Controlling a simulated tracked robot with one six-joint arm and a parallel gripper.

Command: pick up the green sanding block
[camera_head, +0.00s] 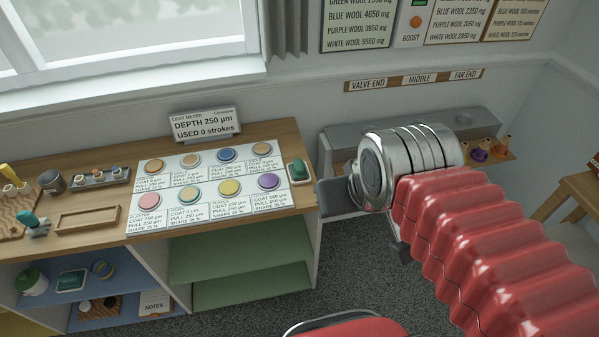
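The green sanding block (298,169) lies near the right end of the wooden bench top, on a small pale base or card beside the grid of labelled pads. It looks dark green with rounded edges. My gripper (366,226) is to the right of the block and nearer the camera, past the bench's right edge. Its two grey fingers show apart, one at the left of the silver wrist and one below it. I see nothing between them, though the wrist hides part of the gap. The gripper does not touch the block.
Coloured round pads on white cards (211,189) fill the bench left of the block. A coat meter sign (206,124) stands behind. A wooden tray (87,219) and a teal-handled tool (33,224) are further left. A grey wall ledge (340,133) lies behind my wrist.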

